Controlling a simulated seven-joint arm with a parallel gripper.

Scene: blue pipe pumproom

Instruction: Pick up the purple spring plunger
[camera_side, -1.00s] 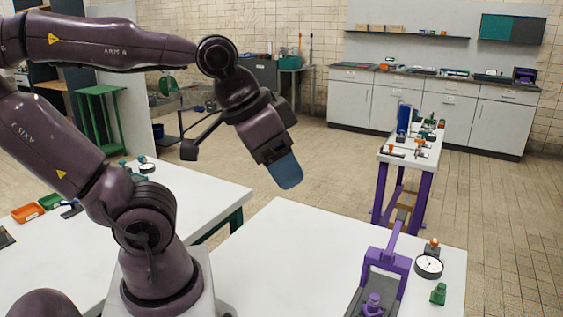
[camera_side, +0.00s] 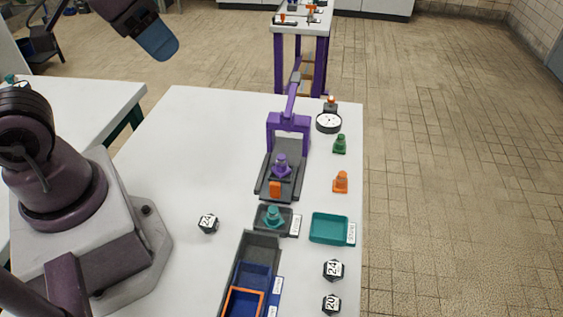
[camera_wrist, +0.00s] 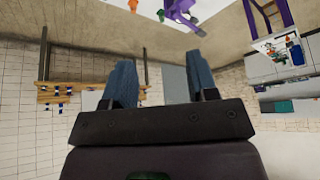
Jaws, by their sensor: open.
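The purple spring plunger (camera_side: 281,165) stands upright on the grey base of a purple-framed press (camera_side: 289,122), under its raised lever, in the side view. An orange block sits on the front of that base. My gripper (camera_side: 165,45) is high above the bench at the upper left of the side view, well away from the plunger. In the wrist view my gripper (camera_wrist: 158,80) shows two blue fingers spread apart with nothing between them. The wrist camera faces the room, and I cannot make out the plunger there.
A dial gauge (camera_side: 329,122), green plunger (camera_side: 340,144) and orange plunger (camera_side: 341,182) stand right of the press. A teal plunger (camera_side: 272,216) sits in a grey tray; a teal tray (camera_side: 330,229) is beside it. The bench's left part is mostly clear.

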